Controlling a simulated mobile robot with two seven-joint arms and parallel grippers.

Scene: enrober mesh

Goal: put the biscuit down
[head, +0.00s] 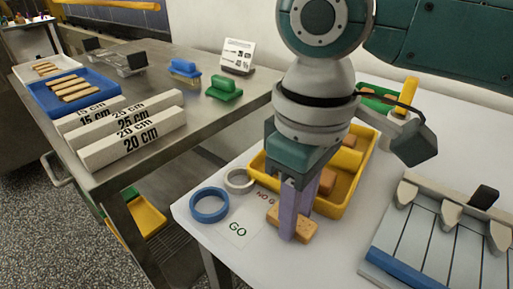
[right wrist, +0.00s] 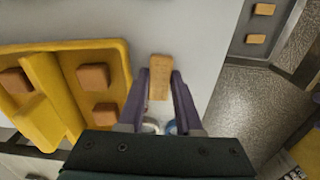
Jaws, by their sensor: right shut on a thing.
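A tan rectangular biscuit (head: 306,226) is between the finger ends of my right gripper (head: 289,238), which is shut on it. In the right wrist view the biscuit (right wrist: 160,77) points lengthwise away between the purple fingers (right wrist: 160,92). The fingers hide part of it in the head view. My left gripper is not in view.
A yellow divided tray (head: 338,209) with brown blocks stands right behind the gripper. A slatted fixture (head: 425,240) is at right. The table's front edge is close.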

